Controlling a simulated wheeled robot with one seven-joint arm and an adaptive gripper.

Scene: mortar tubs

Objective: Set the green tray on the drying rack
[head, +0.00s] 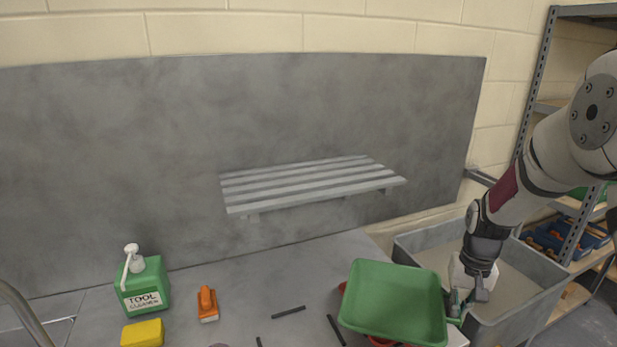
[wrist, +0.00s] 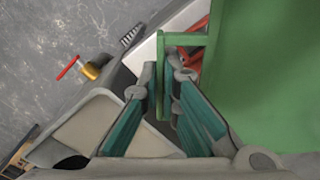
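The green tray (head: 392,300) is a shallow rectangular tub at the front right of the grey worktop, with red things partly under it. I cannot tell whether it rests on them. My gripper (head: 458,306) is at its right side. In the wrist view, the tray (wrist: 265,85) fills the right side, and its handle-like edge passes between the fingers of my gripper (wrist: 160,85), which look closed on it. The drying rack (head: 310,184) is a grey slatted shelf on the wall panel, up and left of the tray, with bare slats.
A grey mortar tub (head: 520,312) stands right of the worktop, below my arm. A green tool cleaner bottle (head: 142,286), a yellow sponge (head: 142,333) and an orange-handled tool (head: 207,304) sit at left. Metal shelving (head: 545,100) stands at right. Space above the rack is clear.

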